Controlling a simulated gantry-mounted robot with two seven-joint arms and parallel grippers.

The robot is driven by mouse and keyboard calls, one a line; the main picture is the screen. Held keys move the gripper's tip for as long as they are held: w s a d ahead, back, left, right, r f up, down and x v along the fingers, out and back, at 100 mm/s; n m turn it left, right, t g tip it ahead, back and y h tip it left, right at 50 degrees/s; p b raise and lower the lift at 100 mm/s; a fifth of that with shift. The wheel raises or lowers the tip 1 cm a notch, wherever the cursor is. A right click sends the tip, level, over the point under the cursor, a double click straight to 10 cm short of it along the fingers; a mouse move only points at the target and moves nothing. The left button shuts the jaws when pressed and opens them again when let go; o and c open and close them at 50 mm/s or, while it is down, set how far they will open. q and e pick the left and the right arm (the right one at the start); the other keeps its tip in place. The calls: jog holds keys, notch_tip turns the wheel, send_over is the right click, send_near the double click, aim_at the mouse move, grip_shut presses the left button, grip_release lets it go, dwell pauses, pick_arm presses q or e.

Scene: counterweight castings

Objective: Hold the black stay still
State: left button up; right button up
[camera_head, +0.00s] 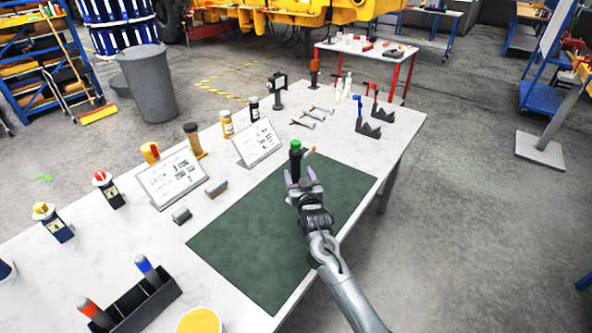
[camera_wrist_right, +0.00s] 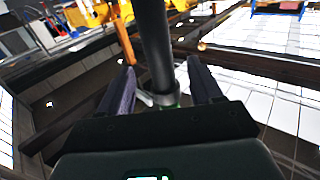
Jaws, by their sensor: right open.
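A dark upright piece with a green top (camera_head: 295,161) stands at the far part of the green mat, right by my right gripper. In the right wrist view a black rod (camera_wrist_right: 154,45) with a grey collar at its lower end runs up between my fingers; it looks like the black stay. My right gripper (camera_head: 300,176) is open, its two purple-grey fingers on either side of the rod with gaps between. It also shows in the right wrist view (camera_wrist_right: 160,92). The stay's lower end is hidden by the gripper. My left gripper is out of view.
The green mat (camera_head: 240,245) is otherwise bare. A small white, orange-tipped piece (camera_head: 311,151) is close beside the gripper. Two sign stands (camera_head: 172,180), (camera_head: 257,143) stand left; black cradles (camera_head: 368,129) stand far right. A black holder (camera_head: 140,305) is at the front left.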

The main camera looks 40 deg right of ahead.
aim_at(297, 170)
jog(key=shift+b+x, duration=0.3)
jog(key=shift+x, duration=2.05)
grip_shut()
